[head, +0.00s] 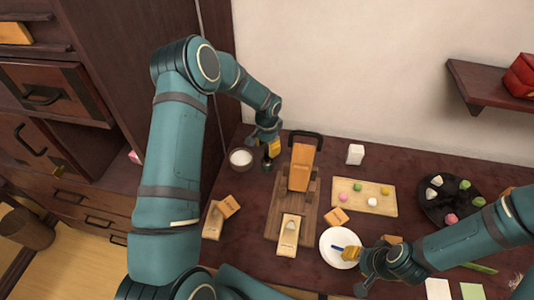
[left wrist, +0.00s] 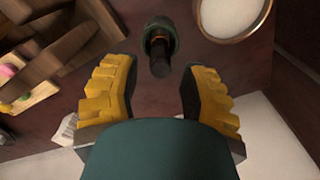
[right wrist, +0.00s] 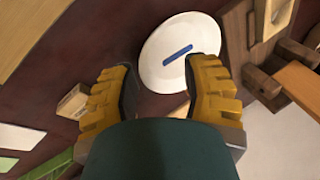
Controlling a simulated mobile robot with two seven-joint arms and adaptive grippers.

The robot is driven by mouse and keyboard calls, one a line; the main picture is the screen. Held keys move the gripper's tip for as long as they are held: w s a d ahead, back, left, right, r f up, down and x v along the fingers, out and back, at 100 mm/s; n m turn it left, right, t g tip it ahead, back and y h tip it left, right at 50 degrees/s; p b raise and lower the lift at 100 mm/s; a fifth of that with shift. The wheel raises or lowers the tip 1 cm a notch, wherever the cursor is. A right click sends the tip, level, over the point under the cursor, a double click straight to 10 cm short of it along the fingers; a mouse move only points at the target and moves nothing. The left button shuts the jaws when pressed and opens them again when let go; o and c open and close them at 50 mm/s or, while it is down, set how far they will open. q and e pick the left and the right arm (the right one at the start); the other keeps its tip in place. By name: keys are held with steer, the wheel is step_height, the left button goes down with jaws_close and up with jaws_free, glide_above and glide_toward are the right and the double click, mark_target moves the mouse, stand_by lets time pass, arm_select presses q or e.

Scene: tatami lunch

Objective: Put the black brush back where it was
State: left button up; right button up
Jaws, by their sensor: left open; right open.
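A dark round holder (left wrist: 163,28) stands on the table, with a short black handle, apparently the black brush (left wrist: 160,58), upright in it. The holder also shows, small and dark, in the head view (head: 267,163), beside the white bowl. My left gripper (left wrist: 158,78) is open and empty, with its fingers apart on either side of the brush's handle and not visibly touching it. In the head view my left gripper (head: 268,147) is just above the holder. My right gripper (right wrist: 161,72) is open and empty by the white plate (right wrist: 152,62), which bears a blue stick (right wrist: 177,54).
A white bowl (head: 241,157) stands left of the holder, and a wooden stand (head: 284,208) with a tilted block (head: 302,168) to its right. A board with small sweets (head: 381,207) and a black plate (head: 432,211) lie farther right. A wall bounds the table behind.

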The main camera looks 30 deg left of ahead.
arm_select(q)
step_height(320, 180, up, 7)
stand_by(0.3)
stand_by(0.5)
